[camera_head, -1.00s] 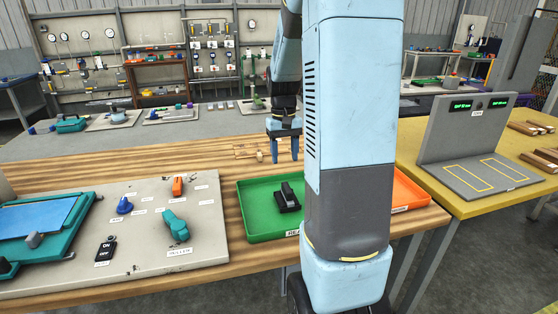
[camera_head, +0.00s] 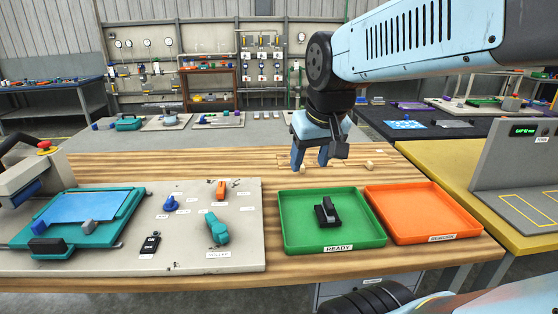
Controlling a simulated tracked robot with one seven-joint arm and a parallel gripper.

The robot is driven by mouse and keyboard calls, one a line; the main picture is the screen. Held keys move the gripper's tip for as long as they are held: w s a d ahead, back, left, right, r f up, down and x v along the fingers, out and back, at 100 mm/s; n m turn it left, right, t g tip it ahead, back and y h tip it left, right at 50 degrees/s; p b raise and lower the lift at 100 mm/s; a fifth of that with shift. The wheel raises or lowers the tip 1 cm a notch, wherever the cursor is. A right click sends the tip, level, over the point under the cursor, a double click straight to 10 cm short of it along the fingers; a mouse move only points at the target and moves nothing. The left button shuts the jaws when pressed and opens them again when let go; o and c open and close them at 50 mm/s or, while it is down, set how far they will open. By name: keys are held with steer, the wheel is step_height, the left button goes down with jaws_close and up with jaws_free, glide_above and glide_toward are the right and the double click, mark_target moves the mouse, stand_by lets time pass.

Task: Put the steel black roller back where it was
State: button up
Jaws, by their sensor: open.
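A black object with a grey top part (camera_head: 327,212), which looks like the steel black roller, sits in the green tray (camera_head: 291,236) labelled READY. My gripper (camera_head: 310,163) is open and empty, its two blue fingers pointing down behind the green tray's back edge, apart from the black object. A pale board (camera_head: 120,262) lies left of the tray. A label (camera_head: 218,255) that seems to read ROLLER is on its front right part, with a teal tool (camera_head: 216,230) just behind it.
An orange tray (camera_head: 408,213) stands right of the green one. The board also carries a teal press-like unit (camera_head: 120,222), a blue knob (camera_head: 171,204), an orange piece (camera_head: 221,189) and an ON/OFF switch (camera_head: 150,244). Small wooden pieces (camera_head: 369,165) lie behind the trays.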

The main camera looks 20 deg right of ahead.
steer(key=shift+s+a+r+n+t, duration=0.15)
steer(key=shift+s+a, duration=0.15)
steer(key=shift+s, duration=0.25)
steer(key=shift+s+a+n+t, duration=0.1)
steer(key=shift+s+a+t, duration=0.1)
steer(key=shift+s+a, duration=0.3)
steer(key=shift+s+a+r+n+t, duration=0.1)
steer(key=shift+s+a+t, duration=0.05)
steer(key=shift+s, duration=0.5)
